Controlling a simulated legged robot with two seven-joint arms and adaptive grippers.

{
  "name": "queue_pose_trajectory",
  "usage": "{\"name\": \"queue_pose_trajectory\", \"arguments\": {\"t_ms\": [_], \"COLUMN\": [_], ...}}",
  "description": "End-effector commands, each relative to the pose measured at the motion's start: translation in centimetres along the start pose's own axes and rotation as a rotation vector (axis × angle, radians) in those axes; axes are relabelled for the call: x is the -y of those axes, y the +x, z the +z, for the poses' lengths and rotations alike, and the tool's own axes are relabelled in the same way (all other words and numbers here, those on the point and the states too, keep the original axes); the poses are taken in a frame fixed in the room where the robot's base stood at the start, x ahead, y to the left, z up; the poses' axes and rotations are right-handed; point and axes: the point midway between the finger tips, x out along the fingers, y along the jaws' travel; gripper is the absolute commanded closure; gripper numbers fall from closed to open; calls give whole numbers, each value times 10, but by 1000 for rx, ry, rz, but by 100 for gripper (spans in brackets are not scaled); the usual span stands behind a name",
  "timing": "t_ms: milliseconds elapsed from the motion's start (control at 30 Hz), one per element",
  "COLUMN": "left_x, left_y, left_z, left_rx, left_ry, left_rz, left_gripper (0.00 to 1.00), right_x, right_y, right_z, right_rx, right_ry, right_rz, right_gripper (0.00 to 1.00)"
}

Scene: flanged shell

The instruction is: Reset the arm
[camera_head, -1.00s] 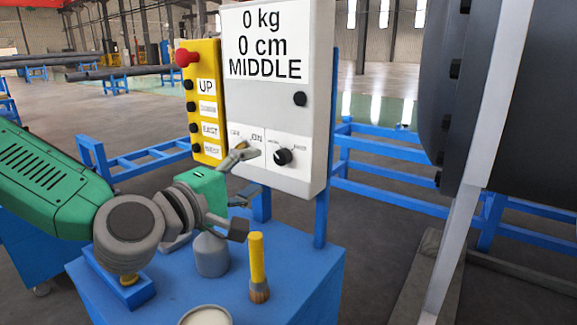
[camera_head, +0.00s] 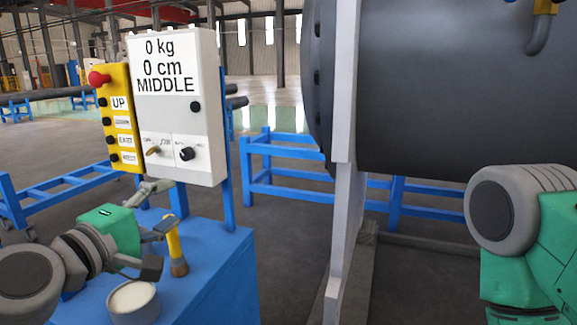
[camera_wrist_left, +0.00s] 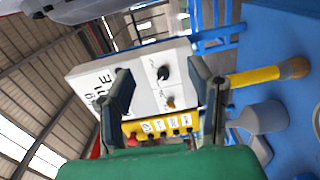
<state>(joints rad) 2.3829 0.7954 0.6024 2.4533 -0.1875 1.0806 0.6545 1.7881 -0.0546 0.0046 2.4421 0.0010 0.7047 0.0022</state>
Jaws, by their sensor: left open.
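My left gripper (camera_head: 157,227) is in the lower left of the head view, in front of and below the control box (camera_head: 208,115). Its fingers are spread apart with nothing between them. The box reads "0 kg, 0 cm, MIDDLE" and has a small lever switch (camera_head: 153,150) and a black knob (camera_head: 187,154). In the left wrist view the open fingers (camera_wrist_left: 160,78) frame the box face (camera_wrist_left: 148,70), apart from it as far as I can tell. My right arm shows at the right edge of the head view; its gripper is out of frame.
A yellow button pendant (camera_head: 122,118) with a red stop button (camera_head: 98,78) hangs beside the box. A yellow-handled brush (camera_head: 173,240) and a pale round container (camera_head: 132,301) stand on the blue cart (camera_head: 215,280), close to my left gripper. A large dark flanged shell (camera_head: 410,90) stands right.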

Motion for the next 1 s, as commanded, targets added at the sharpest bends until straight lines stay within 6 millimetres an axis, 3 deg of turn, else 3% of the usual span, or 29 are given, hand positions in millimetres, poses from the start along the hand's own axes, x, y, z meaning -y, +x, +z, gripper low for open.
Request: {"name": "queue_pose_trajectory", "arguments": {"t_ms": [367, 567, 667, 767, 900, 1000], "left_x": [90, 170, 225, 286, 358, 396], "left_y": [-5, -26, -51, -90, -158, -209], "left_z": [29, 46, 53, 58, 58, 52], "left_rx": [79, 168, 244, 350, 529, 669], "left_ry": [158, 297, 396, 518, 695, 819], "left_rz": [-224, -420, -557, -717, -934, -1071], "left_gripper": [53, 53, 53, 53, 53, 53], "right_x": [0, 0, 0, 0, 0, 0], "right_y": [0, 0, 0, 0, 0, 0], "right_z": [-2, -1, -1, -1, -1, -1], "right_rx": [-4, -3, -3, -3, -3, -3], "right_ry": [-1, 0, 0, 0, 0, 0], "right_rz": [0, 0, 0, 0, 0, 0], "right_gripper": [70, 70, 70, 70, 70, 70]}}
